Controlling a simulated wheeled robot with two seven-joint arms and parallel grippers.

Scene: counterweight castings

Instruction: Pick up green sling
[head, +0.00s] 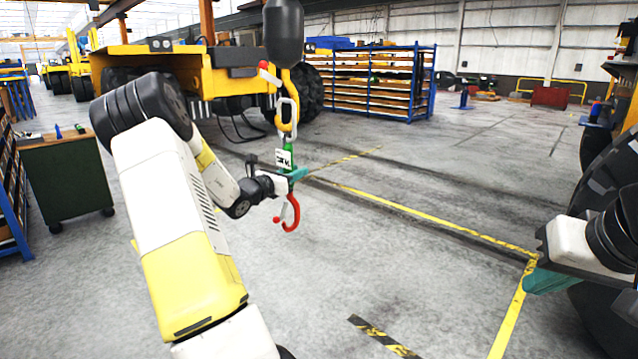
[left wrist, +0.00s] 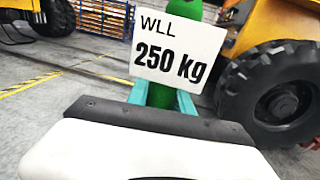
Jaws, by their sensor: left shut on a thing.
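The green sling (head: 289,147) hangs upright below a yellow hook (head: 287,122) and a metal link (head: 289,108). It carries a white tag (head: 283,159), which reads "WLL 250 kg" in the left wrist view (left wrist: 178,55). A red hook (head: 292,213) hangs at the sling's lower end. My left gripper (head: 294,175) is shut on the sling just below the tag; its teal fingers flank the green sling (left wrist: 160,95) in the left wrist view. My right gripper (head: 545,281) is at the right edge, far from the sling; its finger gap is hidden.
A dark hoist block (head: 284,32) hangs above the yellow hook. A yellow vehicle (head: 185,70) with black tyres stands behind. A green cabinet (head: 65,180) is at left, and a blue rack (head: 372,85) is at the back. The floor beyond the sling is mostly clear, with yellow lines.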

